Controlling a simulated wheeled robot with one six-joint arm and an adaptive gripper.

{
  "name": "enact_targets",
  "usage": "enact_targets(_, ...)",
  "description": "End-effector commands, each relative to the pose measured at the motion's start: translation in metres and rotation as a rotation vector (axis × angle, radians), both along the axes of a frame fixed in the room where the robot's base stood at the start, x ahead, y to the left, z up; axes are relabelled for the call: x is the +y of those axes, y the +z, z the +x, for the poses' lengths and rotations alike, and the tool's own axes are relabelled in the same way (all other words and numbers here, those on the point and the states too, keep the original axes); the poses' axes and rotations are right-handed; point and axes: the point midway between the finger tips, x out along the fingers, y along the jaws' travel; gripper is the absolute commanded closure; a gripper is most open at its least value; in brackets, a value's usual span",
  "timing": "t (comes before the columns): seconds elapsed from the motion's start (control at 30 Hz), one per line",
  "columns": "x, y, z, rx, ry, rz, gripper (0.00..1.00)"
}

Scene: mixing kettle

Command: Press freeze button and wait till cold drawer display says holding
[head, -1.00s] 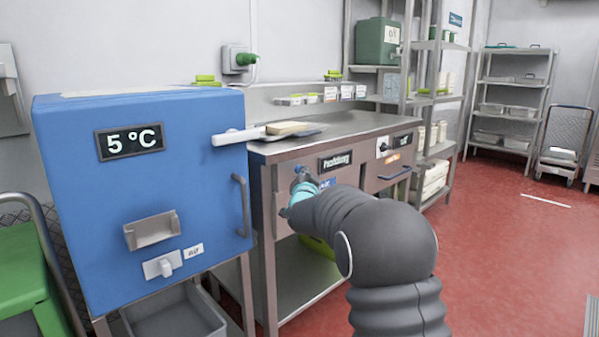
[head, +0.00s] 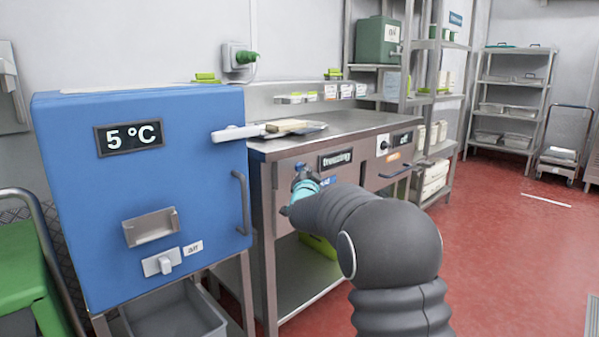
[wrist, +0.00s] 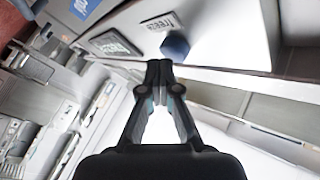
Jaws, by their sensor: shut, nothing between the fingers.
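The cold drawer display (head: 336,159) is a dark panel on the steel cabinet front and appears to read "freezing". It also shows at a slant in the wrist view (wrist: 115,45). The freeze button (wrist: 175,45) is a blue knob beside a small "freeze" label (wrist: 160,22). My gripper (wrist: 159,66) is shut and empty, with its fingertips just short of or beside the button; I cannot tell if they touch. In the head view my gripper (head: 303,178) is at the cabinet front, left of and below the display, partly hidden by my arm.
A blue cabinet (head: 80,210) reading 5 °C stands on the left. A second control panel (head: 383,141) is to the right. Shelves (head: 515,80) stand behind; the red floor is open at right.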

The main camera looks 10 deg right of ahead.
Motion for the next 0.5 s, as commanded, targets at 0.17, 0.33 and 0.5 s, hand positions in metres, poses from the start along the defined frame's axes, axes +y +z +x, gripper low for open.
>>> enact_targets(0.17,-0.0054,-0.0015,-0.0065,-0.002,-0.001,0.000,1.00)
enact_targets(0.33,-0.0058,0.0002,-0.0072,-0.001,-0.001,0.000,1.00)
enact_targets(0.5,-0.0062,-0.0002,-0.0077,-0.002,-0.001,0.000,1.00)
